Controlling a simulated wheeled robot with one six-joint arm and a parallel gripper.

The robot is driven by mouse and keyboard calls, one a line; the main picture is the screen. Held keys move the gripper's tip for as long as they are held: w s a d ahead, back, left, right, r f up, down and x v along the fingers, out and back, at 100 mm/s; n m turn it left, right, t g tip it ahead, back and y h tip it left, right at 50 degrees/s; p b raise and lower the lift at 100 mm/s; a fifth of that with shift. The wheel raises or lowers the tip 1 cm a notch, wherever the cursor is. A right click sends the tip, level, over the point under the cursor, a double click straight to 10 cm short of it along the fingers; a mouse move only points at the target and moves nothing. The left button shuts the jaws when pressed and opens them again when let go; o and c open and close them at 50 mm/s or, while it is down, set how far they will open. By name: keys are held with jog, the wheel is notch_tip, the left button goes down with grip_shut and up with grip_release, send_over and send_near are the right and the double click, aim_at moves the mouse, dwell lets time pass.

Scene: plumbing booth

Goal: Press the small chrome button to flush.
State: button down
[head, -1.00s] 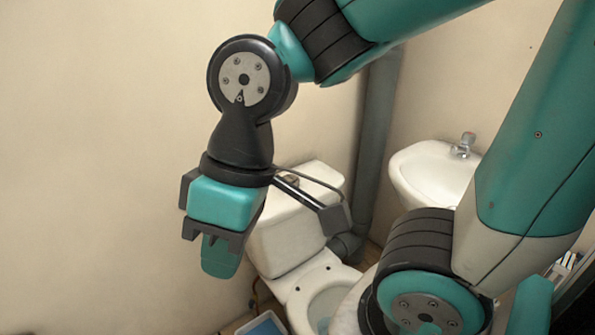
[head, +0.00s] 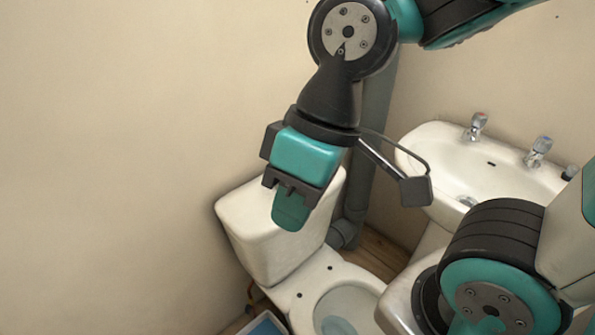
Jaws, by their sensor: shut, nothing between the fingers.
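The white toilet cistern (head: 243,228) stands against the wall, with the toilet bowl (head: 345,297) below it. My gripper (head: 290,212) points down and is shut and empty. In the picture its teal fingers overlap the cistern's lid and front. I cannot tell its height above the lid or whether it touches. The small chrome button does not show; my gripper and wrist hide part of the lid.
A white sink (head: 452,170) with two chrome taps (head: 538,151) is at the right. A grey pipe (head: 371,150) runs up the corner beside the cistern. A blue-and-white container (head: 262,325) lies on the floor at the bottom. The left wall is bare.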

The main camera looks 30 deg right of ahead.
jog(key=w+d+f+m+t+y, duration=0.1)
jog(key=w+d+f+m+t, duration=0.15)
jog(key=w, duration=0.85)
jog(key=w+d+f+m+t, duration=0.2)
jog(key=w+f+m, duration=0.15)
jog(key=w, duration=0.65)
jog(key=w+d+f+m+t+h, duration=0.1)
jog(key=w+d+f+m+t, duration=0.1)
jog(key=w+d+f, duration=0.3)
jog(key=w+d+f+m+t+h+b, duration=0.1)
jog(key=w+d+f+m, duration=0.3)
jog(key=w+d, duration=0.6)
notch_tip(320, 180, down, 2)
jog(key=shift+w+d+f+m+t+h, duration=0.15)
jog(key=shift+d+m+t+h, duration=0.2)
jog(key=shift+d+t, duration=0.4)
notch_tip(320, 180, down, 9)
jog(key=b, duration=0.6)
jog(key=shift+b, duration=0.3)
jog(key=shift+f+b, duration=0.25)
jog(key=shift+b, duration=0.05)
